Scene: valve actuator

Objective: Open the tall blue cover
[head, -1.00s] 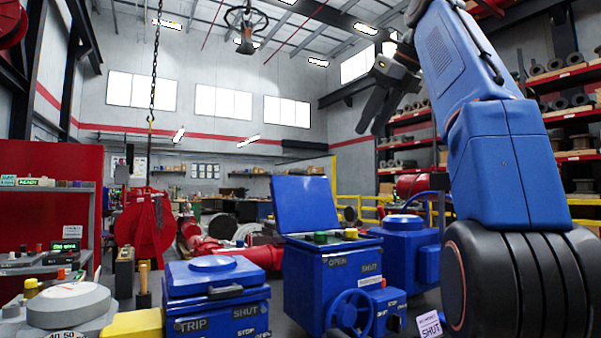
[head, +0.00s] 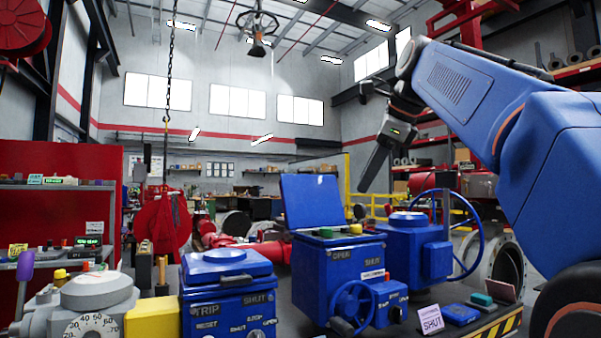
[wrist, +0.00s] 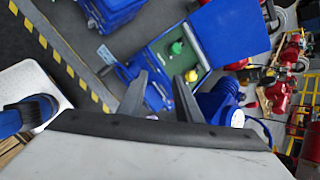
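The tall blue cover (head: 311,200) stands raised, leaning slightly back, at the rear edge of the middle blue actuator box (head: 312,275). A green knob (head: 326,232) and a yellow knob (head: 356,229) show on the open top of that box. In the wrist view the cover (wrist: 232,30) lies beyond the fingers to the upper right, next to the green-lined opening (wrist: 180,60). My gripper (head: 374,168) hangs in the air, up and to the right of the cover, fingers pointing down. In the wrist view its two fingers (wrist: 160,85) are apart with nothing held between them.
A lower blue box (head: 228,300) with its lid down stands at left, beside a grey dial unit (head: 97,292). Another blue unit with a handwheel (head: 478,235) stands right of the middle box. A small sign (head: 431,318) and a yellow-black edge (head: 500,327) are at front right.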

